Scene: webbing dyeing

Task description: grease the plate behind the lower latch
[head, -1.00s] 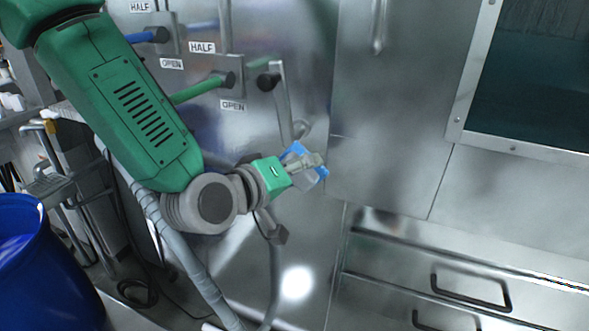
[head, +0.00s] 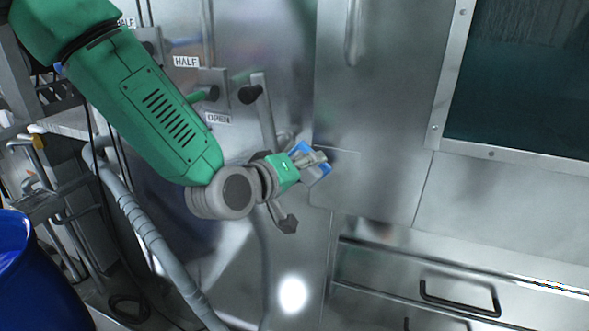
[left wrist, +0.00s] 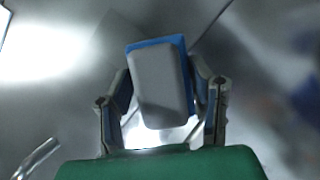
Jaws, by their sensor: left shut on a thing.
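My left gripper (head: 312,162) is shut on a small blue-and-grey pad (left wrist: 160,85). In the left wrist view the pad sits between both fingers, its grey face towards the camera and a blue edge behind. In the head view blue parts of the pad (head: 322,171) show around the fingers. The gripper is in front of the steel cabinet, near a faintly outlined plate (head: 343,185). I cannot tell whether the pad touches the steel. A vertical metal handle (head: 352,32) is higher up; no lower latch shows clearly. My right gripper is not in view.
A dark window (head: 520,75) is at upper right. A drawer with a black handle (head: 460,300) is below. A blue barrel (head: 35,280) stands at lower left.

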